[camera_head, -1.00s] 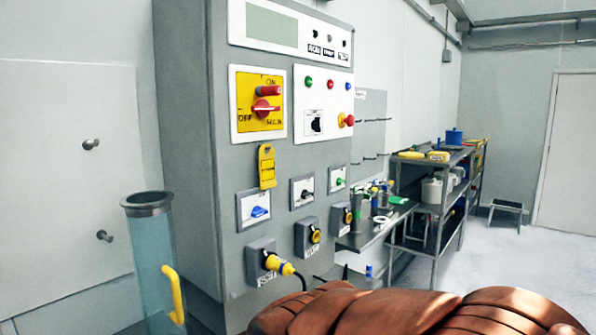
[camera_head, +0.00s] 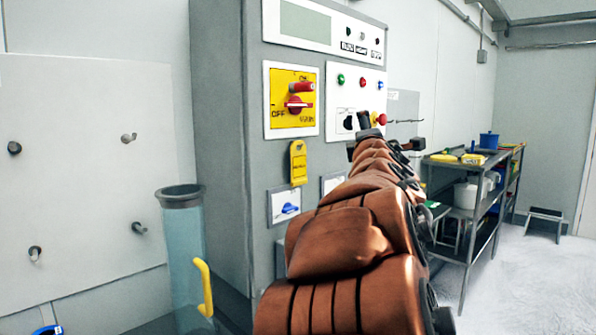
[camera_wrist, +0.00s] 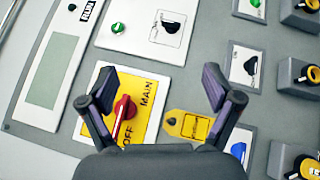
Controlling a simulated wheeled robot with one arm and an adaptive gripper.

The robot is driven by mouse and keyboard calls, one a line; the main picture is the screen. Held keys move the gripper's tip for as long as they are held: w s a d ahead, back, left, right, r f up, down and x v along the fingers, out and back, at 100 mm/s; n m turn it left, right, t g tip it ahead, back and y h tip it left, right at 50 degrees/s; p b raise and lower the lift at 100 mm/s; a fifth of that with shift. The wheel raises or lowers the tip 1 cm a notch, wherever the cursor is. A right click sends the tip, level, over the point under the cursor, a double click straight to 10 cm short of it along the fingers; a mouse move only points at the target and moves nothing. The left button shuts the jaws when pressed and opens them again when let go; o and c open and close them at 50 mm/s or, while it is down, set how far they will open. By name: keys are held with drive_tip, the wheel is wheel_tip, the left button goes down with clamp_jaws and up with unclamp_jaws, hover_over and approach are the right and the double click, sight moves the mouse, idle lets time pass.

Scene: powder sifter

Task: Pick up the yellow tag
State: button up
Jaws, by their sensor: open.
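The yellow tag (camera_head: 298,163) hangs flat on the front of the grey control cabinet, just below the yellow main switch plate (camera_head: 292,98). In the wrist view the tag (camera_wrist: 190,127) lies near the lower middle, left of the right finger and beside the red main switch knob (camera_wrist: 125,108). My gripper (camera_head: 392,133) is raised in front of the cabinet, to the right of the tag in the head view. In the wrist view my gripper (camera_wrist: 158,85) is open and empty, its fingers wide apart. The tag is apart from the fingers.
A blue rotary switch (camera_head: 290,208) sits below the tag. My arm hides the lower sockets. A clear cylinder (camera_head: 183,250) with a yellow handle stands left of the cabinet. Wall pegs (camera_head: 129,137) are at left. A shelf rack (camera_head: 470,200) stands at right, beside open floor.

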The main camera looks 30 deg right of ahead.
drive_tip(key=w+a+r+n+t+y, duration=0.25)
drive_tip(key=w+n+t+y, duration=0.45)
drive_tip(key=n, duration=0.7)
drive_tip(key=n+g+y+b, duration=0.1)
drive_tip(key=n+g+y, duration=0.4)
drive_tip(key=n+y, duration=0.6)
approach(302, 152)
drive_tip(key=a+h, duration=0.1)
drive_tip(key=a, duration=0.1)
drive_tip(key=shift+n, duration=0.5)
drive_tip(key=p+x, duration=0.1)
drive_tip(key=x, duration=0.3)
drive_tip(key=shift+w+d, duration=0.1)
drive_tip(key=p+x, duration=0.2)
drive_tip(key=x, duration=0.1)
drive_tip(key=shift+w+r, duration=0.2)
drive_tip(key=shift+r, duration=0.1)
drive_tip(key=shift+w+f, duration=0.15)
drive_tip(key=shift+w, duration=0.3)
